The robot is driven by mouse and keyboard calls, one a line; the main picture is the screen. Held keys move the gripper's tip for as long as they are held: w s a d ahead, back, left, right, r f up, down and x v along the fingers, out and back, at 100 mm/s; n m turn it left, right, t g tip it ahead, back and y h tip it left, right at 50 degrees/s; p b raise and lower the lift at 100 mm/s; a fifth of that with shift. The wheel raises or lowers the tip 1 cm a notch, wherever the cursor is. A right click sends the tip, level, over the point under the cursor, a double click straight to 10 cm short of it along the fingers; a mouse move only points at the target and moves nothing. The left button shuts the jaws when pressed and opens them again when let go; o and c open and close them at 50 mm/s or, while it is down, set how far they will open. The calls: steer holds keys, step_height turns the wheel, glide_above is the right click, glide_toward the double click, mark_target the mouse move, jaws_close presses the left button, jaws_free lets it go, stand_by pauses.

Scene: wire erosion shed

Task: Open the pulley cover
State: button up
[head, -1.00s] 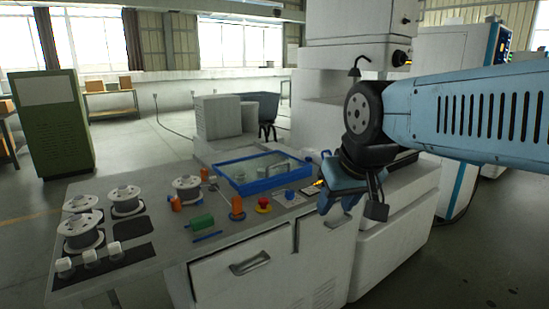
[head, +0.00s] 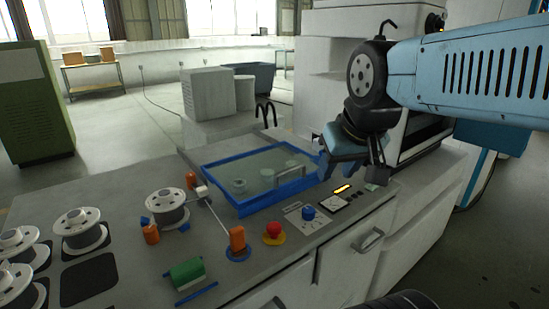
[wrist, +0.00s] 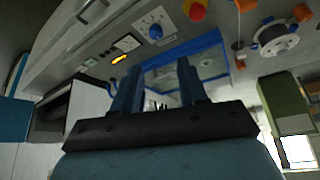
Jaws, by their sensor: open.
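The pulley cover (head: 272,200) appears as a clear panel in a blue frame on the worktop in the head view. It lies flat and looks closed. Round pulleys show dimly through it, and a pale bar handle (head: 290,171) stands near its right side. My blue gripper (head: 328,163) hangs at the right end of the cover, apart from the handle, empty. In the wrist view my gripper (wrist: 158,85) has its two fingers spread, with the blue frame (wrist: 205,42) beyond them. The fingers hide part of the cover there.
On the worktop stand an orange-topped post (head: 237,239), a red button (head: 273,230), a blue knob (head: 308,212), a green block (head: 185,273) and several wire spools (head: 166,206). A white machine (head: 325,70) rises behind my arm. A grey box (head: 210,95) stands behind the cover.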

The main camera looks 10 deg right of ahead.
steer(key=shift+w, duration=0.3)
steer(key=m+g, duration=0.4)
steer(key=m, duration=1)
glide_above(290, 169)
steer(key=s, duration=0.3)
steer(key=shift+y, duration=0.4)
steer(key=w+f, duration=0.1)
steer(key=f, duration=0.3)
steer(key=w+f, duration=0.1)
steer(key=f, duration=0.4)
steer(key=w+f, duration=0.1)
steer(key=f, duration=0.3)
steer(key=shift+f, duration=0.2)
jaws_close()
